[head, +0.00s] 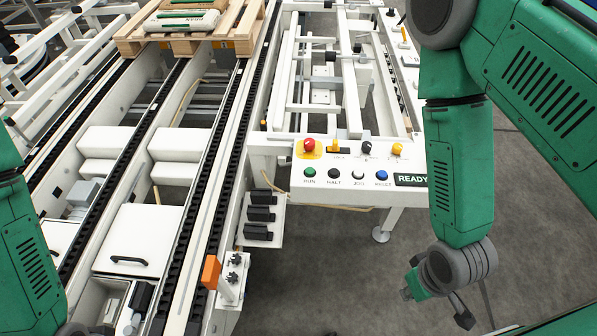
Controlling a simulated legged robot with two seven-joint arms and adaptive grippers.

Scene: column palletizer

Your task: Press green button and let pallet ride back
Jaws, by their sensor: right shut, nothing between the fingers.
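The green button (310,172), labelled RUN, sits at the left of the lower row on the white control panel (345,196). Nothing covers it. The wooden pallet (222,40) is at the top left on the chain conveyor, with bags (183,20) on it. My right gripper (463,316) is at the lower right, below and to the right of the panel, apart from it. It is small and partly hidden in view, shut with nothing held. My left arm shows at the left edge, but its gripper is not in view.
Black HALT, white JOG and blue RESET buttons (381,174) share the row; a red knob (309,146) is above RUN. The display (411,180) reads READY. An orange sensor block (211,271) stands by the conveyor. Bare grey floor (330,280) lies before the panel.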

